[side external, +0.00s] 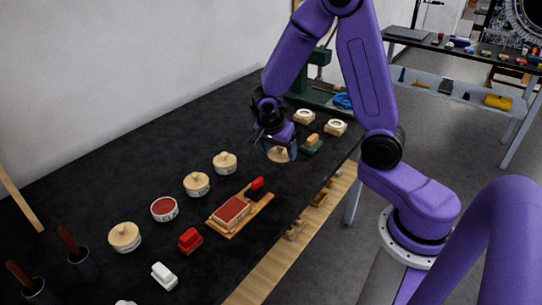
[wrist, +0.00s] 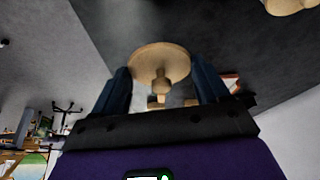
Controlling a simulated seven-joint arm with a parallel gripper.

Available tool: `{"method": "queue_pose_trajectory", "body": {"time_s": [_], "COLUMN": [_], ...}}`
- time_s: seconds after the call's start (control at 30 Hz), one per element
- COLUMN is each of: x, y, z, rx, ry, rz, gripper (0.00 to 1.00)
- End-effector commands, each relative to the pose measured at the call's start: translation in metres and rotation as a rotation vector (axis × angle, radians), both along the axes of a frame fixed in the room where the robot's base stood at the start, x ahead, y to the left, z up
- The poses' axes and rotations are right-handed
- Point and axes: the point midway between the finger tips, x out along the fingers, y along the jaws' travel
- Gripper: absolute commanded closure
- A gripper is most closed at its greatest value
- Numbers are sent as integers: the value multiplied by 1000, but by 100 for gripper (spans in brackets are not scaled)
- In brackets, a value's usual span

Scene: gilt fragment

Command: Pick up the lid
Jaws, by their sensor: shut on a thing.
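The lid (side external: 279,155) is a pale wooden disc, low over the dark table at the far part of the row of pots. My gripper (side external: 279,149) points down with its fingers on either side of the lid, shut on it. In the wrist view, the lid (wrist: 160,58) shows its round disc and turned knob between the two dark fingers of my gripper (wrist: 163,88). Whether the lid touches the table is unclear. An open white pot with red contents (side external: 164,208) stands nearer the camera.
Lidded pots (side external: 225,162) (side external: 197,184) and a round wooden piece (side external: 124,236) stand along the table. A wooden board (side external: 262,203) bears red items. A green block with a tan top (side external: 312,144) is close to the right of my gripper. White-ringed pieces (side external: 304,117) stand behind.

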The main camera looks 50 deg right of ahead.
Motion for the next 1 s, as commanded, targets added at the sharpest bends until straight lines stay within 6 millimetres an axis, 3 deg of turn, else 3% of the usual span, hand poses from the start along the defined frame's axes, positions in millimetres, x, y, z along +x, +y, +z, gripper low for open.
{"method": "queue_pose_trajectory", "body": {"time_s": [0.43,1.0], "x": [-72,-91], "y": [13,17], "z": [35,44], "rx": [1,0], "ry": [-3,0], "rz": [3,0], "gripper": [54,54]}}
